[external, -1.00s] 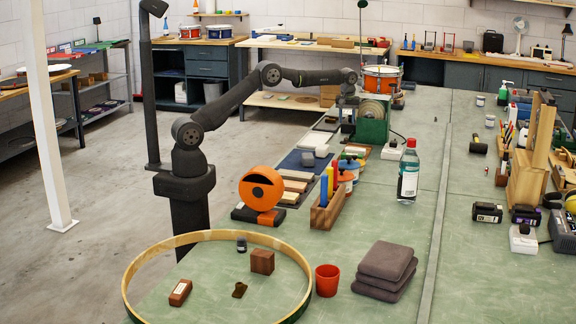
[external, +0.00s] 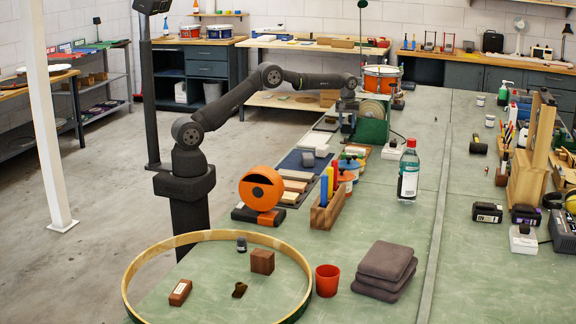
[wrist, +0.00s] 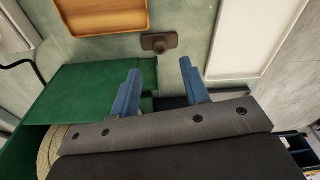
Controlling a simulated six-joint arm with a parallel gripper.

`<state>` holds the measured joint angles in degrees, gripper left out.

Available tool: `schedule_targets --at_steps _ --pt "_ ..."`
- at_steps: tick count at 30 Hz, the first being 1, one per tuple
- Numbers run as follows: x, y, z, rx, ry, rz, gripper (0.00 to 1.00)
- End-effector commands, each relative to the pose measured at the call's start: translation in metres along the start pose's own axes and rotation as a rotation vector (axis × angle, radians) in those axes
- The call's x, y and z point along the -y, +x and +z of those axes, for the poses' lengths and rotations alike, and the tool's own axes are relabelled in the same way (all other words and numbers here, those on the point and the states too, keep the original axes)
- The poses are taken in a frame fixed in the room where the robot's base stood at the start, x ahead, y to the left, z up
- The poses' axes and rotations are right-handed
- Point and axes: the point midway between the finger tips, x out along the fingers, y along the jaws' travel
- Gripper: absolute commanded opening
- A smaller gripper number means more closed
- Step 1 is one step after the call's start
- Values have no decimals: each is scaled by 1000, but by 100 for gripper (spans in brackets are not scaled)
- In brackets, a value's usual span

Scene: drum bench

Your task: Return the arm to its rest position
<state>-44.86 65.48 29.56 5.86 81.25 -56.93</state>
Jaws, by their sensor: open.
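My arm stretches from its dark base at the left of the bench out over the far part, in the external view. My gripper (external: 347,122) hangs beside the green machine (external: 372,130) with a pale roll. In the wrist view, the two blue fingers of my gripper (wrist: 159,82) stand apart with nothing between them. A small brown piece with a round knob (wrist: 159,44) lies beyond the fingertips. The green machine (wrist: 85,88) is close by the left finger.
An orange-framed drum (external: 381,78) stands behind the machine. A clear bottle (external: 409,172), an orange tape dispenser (external: 262,188) and a wooden block with upright tools (external: 328,208) stand nearer. A large hoop (external: 125,285) lies in front. The bench's middle right is fairly clear.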

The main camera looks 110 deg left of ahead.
Motion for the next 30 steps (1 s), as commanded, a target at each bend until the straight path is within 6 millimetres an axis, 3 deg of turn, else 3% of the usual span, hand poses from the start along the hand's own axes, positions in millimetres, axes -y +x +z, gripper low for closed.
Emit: schedule_targets --at_steps 11,13,18,30 --pt "1 76 0 1 0 -2 42" --pt "0 60 -2 -3 -1 4 42" --pt "0 43 -4 -1 -1 1 42" --pt "0 36 -4 0 0 1 42"
